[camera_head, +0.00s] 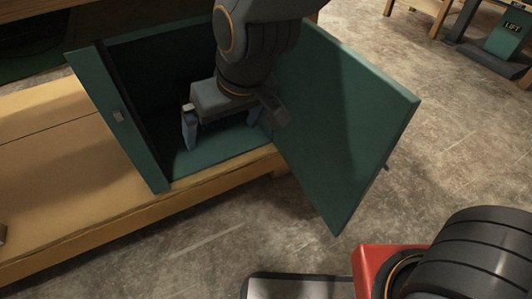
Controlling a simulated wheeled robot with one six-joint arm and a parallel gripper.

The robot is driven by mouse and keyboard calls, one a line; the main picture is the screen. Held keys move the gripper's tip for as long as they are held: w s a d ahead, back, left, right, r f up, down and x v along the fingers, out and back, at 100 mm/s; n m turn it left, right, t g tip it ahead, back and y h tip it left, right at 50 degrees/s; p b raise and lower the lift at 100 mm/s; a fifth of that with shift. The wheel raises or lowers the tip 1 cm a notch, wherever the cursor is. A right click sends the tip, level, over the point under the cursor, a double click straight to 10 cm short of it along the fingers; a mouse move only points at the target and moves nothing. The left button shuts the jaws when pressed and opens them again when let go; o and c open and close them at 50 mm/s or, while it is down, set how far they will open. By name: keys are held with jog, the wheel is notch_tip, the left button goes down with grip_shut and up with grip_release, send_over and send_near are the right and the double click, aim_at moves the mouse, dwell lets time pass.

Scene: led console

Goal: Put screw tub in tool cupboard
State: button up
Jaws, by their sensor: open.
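The green tool cupboard (130,128) stands on the wooden bench, with its door (345,120) swung wide open to the right. My gripper (222,132) points down at the cupboard's open front, above the green cupboard floor. Its two fingers are spread apart and nothing shows between them. I cannot make out the screw tub in this view. My arm and gripper hide part of the cupboard's dark inside.
The wooden bench top (60,175) is mostly bare to the left of the cupboard. The open door juts out past the bench's front edge over the concrete floor (450,150). A green block marked LIFT (508,38) stands at the far right.

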jog(key=s+d+r+g+h, duration=0.2)
jog(key=s+d+r+g, duration=0.1)
jog(key=s+d, duration=0.6)
jog(key=shift+s+r+n, duration=0.3)
jog(key=shift+s+r, duration=0.3)
jog(key=shift+s, duration=0.55)
